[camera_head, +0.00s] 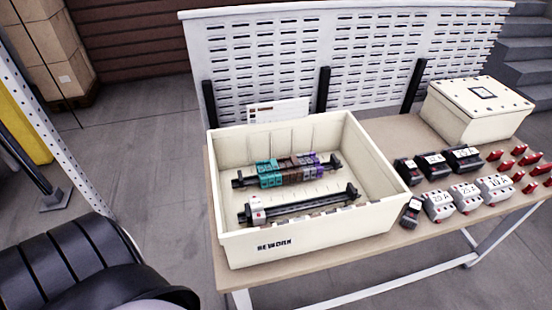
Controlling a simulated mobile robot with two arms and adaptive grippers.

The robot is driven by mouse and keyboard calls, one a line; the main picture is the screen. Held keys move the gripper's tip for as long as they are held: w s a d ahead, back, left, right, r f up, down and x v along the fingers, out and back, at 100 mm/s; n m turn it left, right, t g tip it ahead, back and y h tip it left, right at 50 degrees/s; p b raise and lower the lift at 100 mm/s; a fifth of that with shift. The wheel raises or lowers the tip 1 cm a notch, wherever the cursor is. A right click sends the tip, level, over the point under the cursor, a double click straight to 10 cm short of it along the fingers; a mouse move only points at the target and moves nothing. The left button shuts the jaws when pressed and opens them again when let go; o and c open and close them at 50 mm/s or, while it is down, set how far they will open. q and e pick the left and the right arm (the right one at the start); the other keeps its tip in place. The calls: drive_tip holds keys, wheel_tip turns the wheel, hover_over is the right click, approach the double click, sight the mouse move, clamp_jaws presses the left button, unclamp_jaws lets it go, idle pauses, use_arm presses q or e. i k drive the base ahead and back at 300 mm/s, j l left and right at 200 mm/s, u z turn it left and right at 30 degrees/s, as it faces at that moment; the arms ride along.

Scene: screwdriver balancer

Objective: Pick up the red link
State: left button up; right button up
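Several small red links (529,158) lie in loose rows at the right end of the workbench (400,238), next to the breakers. They are small in this view, and one sits at the picture's right edge. None is held. Neither my left nor my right gripper is in view.
An open cream enclosure (237,243) holds two rails, one with teal, brown and purple terminal blocks (270,174). Black breakers (435,165) and grey-white breakers (465,196) stand between it and the links. A closed cream box (476,106) and a perforated panel (290,60) are behind.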

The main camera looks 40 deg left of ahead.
sight(521, 150)
drive_tip(key=u, duration=0.5)
drive_tip(key=i+l+u, duration=0.25)
drive_tip(key=l+u, duration=0.2)
drive_tip(key=l, duration=0.3)
drive_tip(key=i+l+u, duration=0.25)
drive_tip(key=l, duration=0.2)
drive_tip(key=l+u, duration=0.2)
drive_tip(key=l, duration=0.2)
drive_tip(key=k, duration=0.05)
